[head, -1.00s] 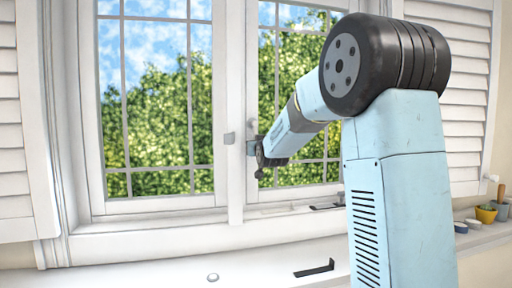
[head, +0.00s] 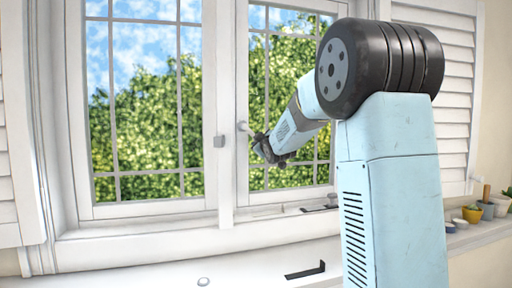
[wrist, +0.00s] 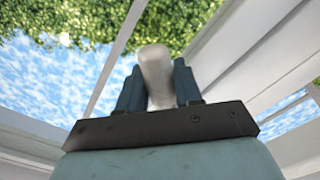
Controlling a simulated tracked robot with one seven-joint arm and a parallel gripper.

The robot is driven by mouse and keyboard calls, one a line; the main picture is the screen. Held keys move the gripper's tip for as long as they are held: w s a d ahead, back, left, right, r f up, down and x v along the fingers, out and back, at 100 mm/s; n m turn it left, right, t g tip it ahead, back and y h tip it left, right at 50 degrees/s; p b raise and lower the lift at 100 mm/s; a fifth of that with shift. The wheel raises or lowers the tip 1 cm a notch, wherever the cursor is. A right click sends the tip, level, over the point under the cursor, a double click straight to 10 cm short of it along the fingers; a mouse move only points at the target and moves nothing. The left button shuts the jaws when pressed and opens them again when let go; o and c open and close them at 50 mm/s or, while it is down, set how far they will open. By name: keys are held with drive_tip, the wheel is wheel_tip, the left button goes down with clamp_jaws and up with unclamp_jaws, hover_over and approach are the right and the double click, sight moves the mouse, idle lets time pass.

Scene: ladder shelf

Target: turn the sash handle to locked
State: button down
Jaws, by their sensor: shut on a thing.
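The pale sash handle (wrist: 156,72) stands between the two fingers of my gripper (wrist: 158,84) in the wrist view, and the fingers are shut on it. In the head view the handle's rounded end (head: 243,127) shows just up and left of my gripper (head: 260,143), at the left stile of the right sash. My gripper and wrist hide the rest of the handle and its base there. A small grey block (head: 220,141) sits on the left sash's frame, left of the handle and apart from it.
Below the window, the sill (head: 180,241) holds a black bar-shaped piece (head: 305,270) and a small round knob (head: 203,282). Small potted plants (head: 487,208) stand at the far right. White shutters flank the window.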

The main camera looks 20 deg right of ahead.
drive_tip(key=r+n, duration=0.1)
drive_tip(key=d+n, duration=0.1)
drive_tip(key=n, duration=0.1)
drive_tip(key=r+n, duration=0.1)
drive_tip(key=shift+d+r+n, duration=0.25)
drive_tip(key=shift+r+n, duration=0.05)
drive_tip(key=shift+d+r+n, duration=0.15)
drive_tip(key=shift+r+n, duration=0.55)
drive_tip(key=shift+n, duration=0.45)
drive_tip(key=shift+d+r+n, duration=0.1)
drive_tip(key=shift+r+n, duration=0.6)
drive_tip(key=shift+n, duration=0.45)
drive_tip(key=c, duration=1)
unclamp_jaws()
drive_tip(key=shift+a, duration=0.1)
drive_tip(key=shift+o, duration=0.8)
drive_tip(key=shift+r, duration=0.1)
drive_tip(key=shift+s, duration=0.15)
drive_tip(key=s, duration=1.3)
drive_tip(key=shift+s, duration=0.2)
